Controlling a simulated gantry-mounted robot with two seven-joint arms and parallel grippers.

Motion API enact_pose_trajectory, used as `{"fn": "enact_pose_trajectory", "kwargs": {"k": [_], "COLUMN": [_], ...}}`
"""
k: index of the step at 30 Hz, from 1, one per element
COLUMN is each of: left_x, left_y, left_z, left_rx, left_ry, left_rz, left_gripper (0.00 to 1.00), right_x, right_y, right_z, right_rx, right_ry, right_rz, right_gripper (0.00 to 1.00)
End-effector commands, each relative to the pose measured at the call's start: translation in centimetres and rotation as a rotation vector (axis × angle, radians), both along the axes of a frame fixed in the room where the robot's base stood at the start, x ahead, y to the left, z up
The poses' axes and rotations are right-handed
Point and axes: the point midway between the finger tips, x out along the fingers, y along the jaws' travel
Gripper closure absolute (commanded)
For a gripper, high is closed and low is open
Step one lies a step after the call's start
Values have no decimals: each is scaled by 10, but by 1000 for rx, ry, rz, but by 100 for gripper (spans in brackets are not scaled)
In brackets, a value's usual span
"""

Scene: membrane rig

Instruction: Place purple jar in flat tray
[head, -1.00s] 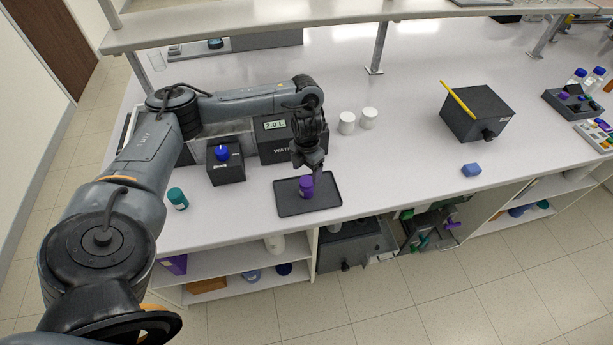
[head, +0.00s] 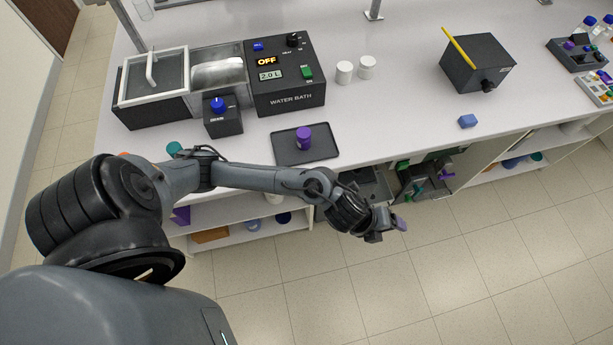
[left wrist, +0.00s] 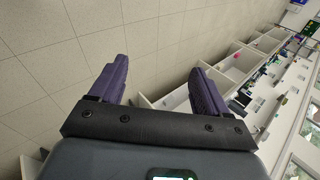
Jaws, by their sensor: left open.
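The purple jar (head: 303,138) stands upright in the dark flat tray (head: 322,154) near the bench's front edge. My left gripper (head: 400,224) is out past the bench's front edge, over the floor, to the right of and nearer than the tray. In the left wrist view its two purple fingers (left wrist: 157,88) are wide apart with nothing between them. My left arm passes in front of the bench edge below the tray. The right gripper is in neither view.
A water bath (head: 290,88) reading OFF stands behind the tray, with a blue-knobbed block (head: 223,118) to its left. Open shelves (head: 212,232) lie below the bench; the floor in front is clear.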

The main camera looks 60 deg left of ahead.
Motion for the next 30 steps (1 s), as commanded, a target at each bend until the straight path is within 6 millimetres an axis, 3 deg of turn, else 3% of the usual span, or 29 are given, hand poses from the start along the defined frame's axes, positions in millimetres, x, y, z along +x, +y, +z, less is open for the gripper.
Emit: {"fn": "enact_pose_trajectory", "kwargs": {"k": [1, 4, 9, 15, 21, 30], "left_x": [-14, -34, -82, -142, -171, -174], "left_y": [-11, -4, 41, 86, 104, 106], "left_z": [7, 20, 22, 15, 13, 12], "left_rx": [-100, -273, -479, -586, -613, -615], "left_ry": [34, 119, 303, 469, 535, 539], "left_rz": [138, 464, 1007, 1468, 1660, 1677], "left_gripper": [23, 23, 23, 23, 23, 23], "right_x": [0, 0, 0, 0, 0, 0], "right_y": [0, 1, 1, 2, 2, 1], "right_z": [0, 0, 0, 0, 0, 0], "right_rx": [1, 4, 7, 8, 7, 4], "right_ry": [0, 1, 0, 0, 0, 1], "right_rz": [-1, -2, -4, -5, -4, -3], "right_gripper": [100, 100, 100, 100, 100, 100]}}
